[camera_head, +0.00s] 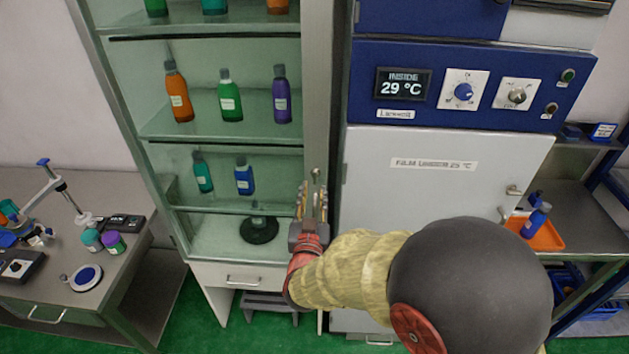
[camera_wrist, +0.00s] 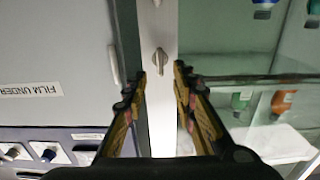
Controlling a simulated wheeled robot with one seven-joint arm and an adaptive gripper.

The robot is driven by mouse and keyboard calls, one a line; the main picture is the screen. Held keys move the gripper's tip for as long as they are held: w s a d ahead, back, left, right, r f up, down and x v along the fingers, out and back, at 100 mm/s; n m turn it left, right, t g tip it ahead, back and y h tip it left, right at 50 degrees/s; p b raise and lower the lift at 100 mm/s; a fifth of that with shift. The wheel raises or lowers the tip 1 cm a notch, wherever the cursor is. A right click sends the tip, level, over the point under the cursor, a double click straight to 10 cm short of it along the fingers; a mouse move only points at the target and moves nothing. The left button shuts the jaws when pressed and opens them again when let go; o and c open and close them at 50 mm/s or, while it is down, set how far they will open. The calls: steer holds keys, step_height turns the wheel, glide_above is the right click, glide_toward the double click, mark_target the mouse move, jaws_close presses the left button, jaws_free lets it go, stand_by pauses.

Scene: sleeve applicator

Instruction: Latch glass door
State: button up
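The glass door (camera_head: 222,160) fronts a tall cabinet of bottles, with a pale metal frame along its right side. It appears against the cabinet, but I cannot tell whether it is fully closed. A small metal latch knob (camera_head: 316,173) sits on this frame; it also shows in the wrist view (camera_wrist: 160,61). My gripper (camera_head: 313,193) is at the frame, just below the knob in the head view. In the wrist view my gripper (camera_wrist: 160,76) has its fingers apart, with the knob showing between and just beyond the tips. Contact with the knob is not visible.
A white-doored oven with a blue control panel (camera_head: 455,88) stands close on the right, its door handle (camera_wrist: 114,65) near one finger in the wrist view. A bench with instruments (camera_head: 125,272) is at left. An orange tray (camera_head: 548,233) sits at right.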

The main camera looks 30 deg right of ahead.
mark_target(315, 178)
steer(key=x, duration=0.6)
steer(key=shift+c, duration=1.2)
steer(key=c, duration=0.4)
jaws_close()
